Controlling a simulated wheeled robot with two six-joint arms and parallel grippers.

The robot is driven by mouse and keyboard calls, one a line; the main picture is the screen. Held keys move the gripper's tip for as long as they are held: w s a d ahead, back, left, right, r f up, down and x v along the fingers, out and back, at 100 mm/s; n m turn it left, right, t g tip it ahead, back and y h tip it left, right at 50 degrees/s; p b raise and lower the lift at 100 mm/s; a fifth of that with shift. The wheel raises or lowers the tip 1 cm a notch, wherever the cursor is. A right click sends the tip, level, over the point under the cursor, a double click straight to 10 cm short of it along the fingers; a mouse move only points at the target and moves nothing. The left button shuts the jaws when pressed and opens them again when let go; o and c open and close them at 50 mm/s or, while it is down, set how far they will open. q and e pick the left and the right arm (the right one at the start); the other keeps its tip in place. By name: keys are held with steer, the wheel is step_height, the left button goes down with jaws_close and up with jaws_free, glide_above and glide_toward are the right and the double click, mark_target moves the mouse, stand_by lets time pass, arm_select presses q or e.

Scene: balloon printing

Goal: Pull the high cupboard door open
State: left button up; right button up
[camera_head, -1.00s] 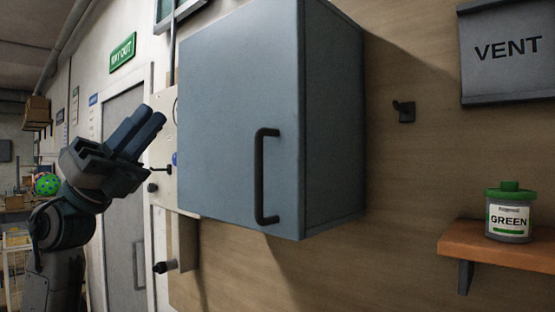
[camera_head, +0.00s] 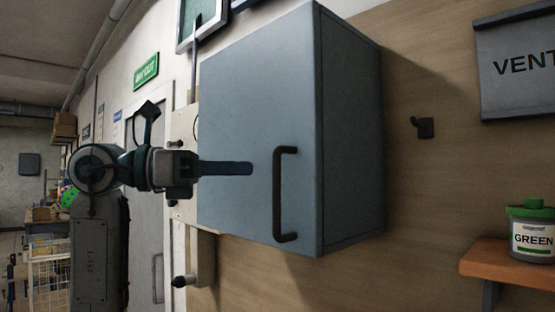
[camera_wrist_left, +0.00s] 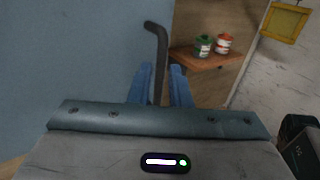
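The high cupboard (camera_head: 262,110) is a blue-grey box on the wall, and its door is shut. A dark vertical bar handle (camera_head: 278,195) is on the right side of the door. My left gripper (camera_head: 250,168) points right at the handle, with its fingertips a little short of the bar in the head view. In the left wrist view the blue fingers (camera_wrist_left: 163,85) are apart, and the handle (camera_wrist_left: 161,50) appears in line with the gap between them. I see no contact. My right gripper is not in view.
A wooden shelf (camera_head: 492,262) at the right carries a green-lidded jar (camera_head: 531,232); the left wrist view also shows a red-labelled jar (camera_wrist_left: 222,44). A wall hook (camera_head: 422,127) and a VENT panel (camera_head: 520,62) are right of the cupboard.

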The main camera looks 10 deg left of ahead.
mark_target(270, 166)
arm_select(q)
steer(key=shift+p+x, duration=1.35)
steer(key=shift+x, duration=2.1)
steer(key=shift+s, duration=0.1)
steer(key=shift+c, duration=0.5)
jaws_close()
